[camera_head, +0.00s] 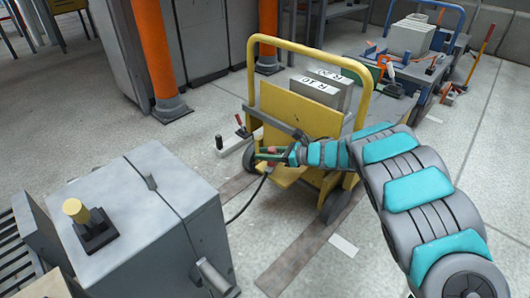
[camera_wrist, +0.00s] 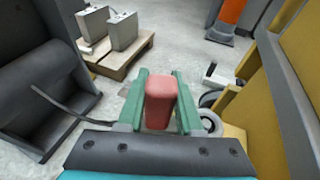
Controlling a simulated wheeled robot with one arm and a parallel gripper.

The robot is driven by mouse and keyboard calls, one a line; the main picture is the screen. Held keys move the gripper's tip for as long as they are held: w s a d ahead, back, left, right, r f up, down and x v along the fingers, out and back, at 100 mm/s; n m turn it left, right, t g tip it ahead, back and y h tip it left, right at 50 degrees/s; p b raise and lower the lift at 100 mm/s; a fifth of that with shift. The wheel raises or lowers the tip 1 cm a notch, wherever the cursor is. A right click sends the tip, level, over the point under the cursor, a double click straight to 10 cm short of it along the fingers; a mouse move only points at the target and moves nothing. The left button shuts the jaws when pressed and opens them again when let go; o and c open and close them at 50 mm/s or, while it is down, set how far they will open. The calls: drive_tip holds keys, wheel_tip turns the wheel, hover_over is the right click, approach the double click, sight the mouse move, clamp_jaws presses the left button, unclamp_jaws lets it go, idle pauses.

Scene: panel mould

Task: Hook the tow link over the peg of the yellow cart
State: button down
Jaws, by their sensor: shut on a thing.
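The yellow cart (camera_head: 290,118) stands mid-floor, also at the right edge of the wrist view (camera_wrist: 290,70). A pale bar (camera_head: 236,143) juts from its left side with a short dark upright peg (camera_head: 219,142); the peg also shows in the wrist view (camera_wrist: 211,70). My gripper (camera_head: 268,153) is beside the cart's front panel, shut on a red grip (camera_wrist: 160,95) between its green fingers. I take this for part of the tow link, whose rest is mostly hidden. A dark cable (camera_head: 246,203) runs from the grip area towards the grey machine. The grip is apart from the peg.
The grey machine (camera_head: 150,215) with a yellow knob (camera_head: 75,208) fills the left foreground. An orange post (camera_head: 155,50) stands behind. A pallet with grey boxes (camera_wrist: 110,62) shows in the wrist view. A pale ring (camera_wrist: 210,122) lies beside the right finger; I cannot tell what it belongs to.

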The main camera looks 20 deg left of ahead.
drive_tip(key=shift+f, duration=1.1)
drive_tip(key=shift+c, duration=2.4)
unclamp_jaws()
drive_tip(key=v, duration=0.7)
drive_tip(key=shift+d+r, duration=0.1)
drive_tip(key=shift+d, duration=0.3)
